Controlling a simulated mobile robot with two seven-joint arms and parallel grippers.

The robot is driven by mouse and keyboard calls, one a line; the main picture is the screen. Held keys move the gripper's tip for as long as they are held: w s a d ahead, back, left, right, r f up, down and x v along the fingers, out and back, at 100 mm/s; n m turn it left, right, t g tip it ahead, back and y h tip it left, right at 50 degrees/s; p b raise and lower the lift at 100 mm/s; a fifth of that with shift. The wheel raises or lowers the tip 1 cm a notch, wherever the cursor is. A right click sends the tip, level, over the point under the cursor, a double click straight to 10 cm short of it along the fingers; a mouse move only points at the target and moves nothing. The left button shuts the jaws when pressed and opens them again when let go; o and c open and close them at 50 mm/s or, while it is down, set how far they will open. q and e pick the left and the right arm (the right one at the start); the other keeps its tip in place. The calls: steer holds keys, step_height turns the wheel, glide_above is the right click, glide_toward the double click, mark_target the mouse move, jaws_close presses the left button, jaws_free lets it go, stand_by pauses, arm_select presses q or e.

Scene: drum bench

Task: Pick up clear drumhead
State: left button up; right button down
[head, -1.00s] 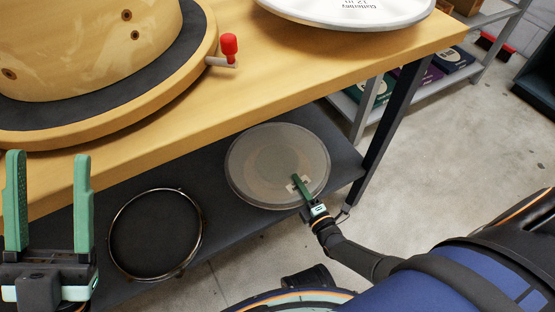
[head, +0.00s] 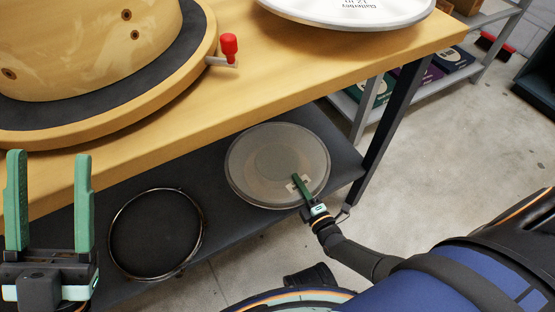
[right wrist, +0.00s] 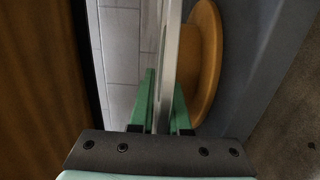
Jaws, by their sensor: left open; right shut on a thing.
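The clear drumhead (head: 250,181) is a pale, see-through disc with a light rim, at the lower shelf under the bench in the head view. A small label lies near its right side, beside my fingers. My right gripper (head: 302,187) is shut on its near right edge. In the right wrist view the drumhead's rim (right wrist: 168,58) runs upright between the green fingers of this gripper (right wrist: 164,112). I cannot tell whether the whole drumhead is clear of the shelf. My left gripper (head: 48,200) is open and empty at the lower left, its fingers upright.
A black drumhead with a metal hoop (head: 156,234) lies on the dark lower shelf (head: 222,243). The wooden bench top (head: 300,62) above holds a wooden drum (head: 95,45) and a white drumhead (head: 345,12). A bench leg (head: 385,135) stands right of the shelf. An orange-brown round thing (right wrist: 208,62) is beside the rim.

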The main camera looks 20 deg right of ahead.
stand_by(0.6)
